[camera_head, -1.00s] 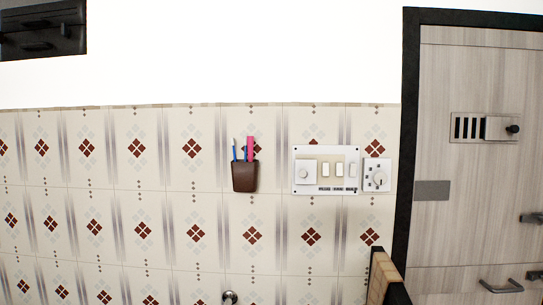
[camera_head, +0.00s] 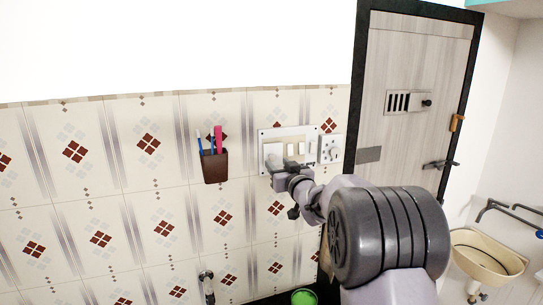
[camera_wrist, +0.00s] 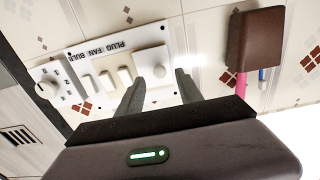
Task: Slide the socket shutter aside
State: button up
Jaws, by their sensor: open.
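The white switch panel (camera_head: 308,131) is on the tiled wall. Its square socket shutter (camera_head: 272,151) is at the panel's left end in the head view, partly hidden by my gripper (camera_head: 278,168). The wrist view is upside down. There the shutter (camera_wrist: 151,58) with a small round knob (camera_wrist: 159,71) is at the right end of the panel (camera_wrist: 75,62). My gripper (camera_wrist: 158,80) is open, one finger on each side of the knob in the picture. I cannot tell whether the fingers touch it. The socket face behind the shutter is not visible.
A brown pen holder (camera_head: 215,167) hangs left of the panel. A dial plate (camera_head: 329,149) is just right of it. A door (camera_head: 405,70) with a dark frame, a basin (camera_head: 487,252) and a green bucket (camera_head: 304,298) are to the right and below.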

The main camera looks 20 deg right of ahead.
aim_at(273, 159)
jog(key=w, duration=0.4)
jog(key=shift+d+p, duration=0.15)
jog(key=shift+p, duration=0.2)
jog(key=shift+w, duration=0.2)
jog(key=shift+c, duration=0.4)
grip_shut()
dwell(0.4)
